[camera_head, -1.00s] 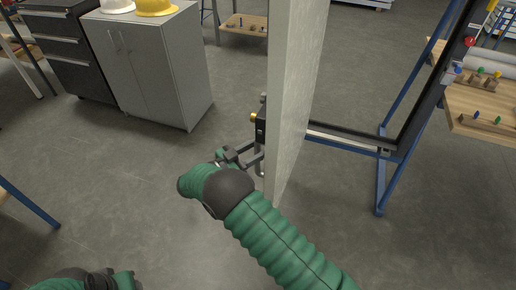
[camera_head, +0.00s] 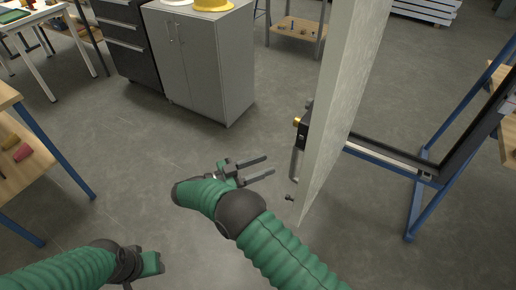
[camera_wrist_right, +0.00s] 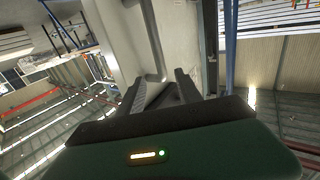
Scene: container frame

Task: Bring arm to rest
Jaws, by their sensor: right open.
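My right arm (camera_head: 275,245) is green and comes in from the bottom of the head view. Its right gripper (camera_head: 270,167) is open and empty, with its two dark fingers apart and pointing right toward the door handle (camera_head: 295,165). The fingers are clear of the handle. In the right wrist view the fingers (camera_wrist_right: 165,95) are spread, with the pale door panel behind them. My left arm (camera_head: 60,272) shows at the lower left. Its gripper end (camera_head: 135,265) is partly cut off by the bottom edge, and its fingers cannot be made out.
The pale door (camera_head: 340,90) stands upright with a black and brass lock (camera_head: 301,128). A blue-legged frame (camera_head: 420,190) stands on the right. A grey cabinet (camera_head: 205,60) is behind, and a wooden table (camera_head: 20,165) is on the left. The floor between is clear.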

